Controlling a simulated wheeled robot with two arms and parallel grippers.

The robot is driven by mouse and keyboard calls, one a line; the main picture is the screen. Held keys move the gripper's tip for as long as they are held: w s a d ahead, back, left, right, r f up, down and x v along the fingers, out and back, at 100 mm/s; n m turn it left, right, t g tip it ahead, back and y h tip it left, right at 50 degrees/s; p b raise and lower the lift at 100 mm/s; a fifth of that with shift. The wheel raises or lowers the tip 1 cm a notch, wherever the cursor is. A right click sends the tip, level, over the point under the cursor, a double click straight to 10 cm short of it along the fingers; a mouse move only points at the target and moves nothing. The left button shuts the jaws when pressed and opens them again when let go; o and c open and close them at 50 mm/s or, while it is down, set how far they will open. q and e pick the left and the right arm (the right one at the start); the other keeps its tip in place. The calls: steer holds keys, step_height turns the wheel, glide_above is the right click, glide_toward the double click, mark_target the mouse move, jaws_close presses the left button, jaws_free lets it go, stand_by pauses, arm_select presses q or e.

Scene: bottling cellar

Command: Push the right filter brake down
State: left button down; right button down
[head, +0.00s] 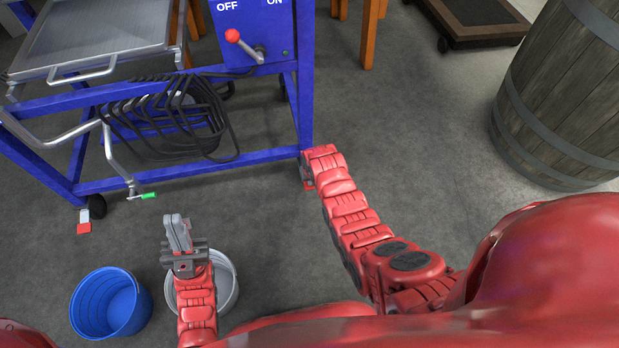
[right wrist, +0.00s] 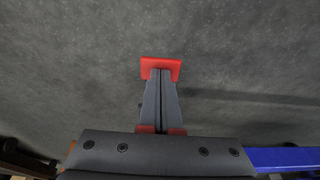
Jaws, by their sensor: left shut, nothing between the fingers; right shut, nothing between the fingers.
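The filter is a blue wheeled frame (head: 305,100) at the upper left of the head view. Its right brake is a red pedal (head: 308,186) low by the front right leg, mostly hidden by my right wrist. In the right wrist view the red pedal (right wrist: 160,62) lies right at the tips of my right gripper (right wrist: 160,74), which is shut and empty. The tips overlap the pedal's near edge; I cannot tell whether they touch, or whether the pedal is up or down. My left gripper (head: 175,217) is shut and empty, above the floor, well left of the right brake.
The left brake, another red pedal (head: 84,227), is by the front left wheel. A blue bucket (head: 110,302) and a white bucket (head: 228,284) stand near my left arm. A crank with green handle (head: 148,196) juts out. A barrel (head: 560,95) stands right; floor between is clear.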

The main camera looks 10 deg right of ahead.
steer(key=shift+f, duration=0.65)
steer(key=p+v, duration=0.2)
steer(key=v, duration=0.1)
steer(key=w+p+v, duration=0.1)
steer(key=p+v, duration=0.1)
steer(key=v, duration=0.1)
steer(key=shift+w+r+p, duration=0.15)
steer(key=shift+r+p, duration=0.05)
steer(key=shift+p, duration=0.2)
steer(key=shift+f, duration=0.1)
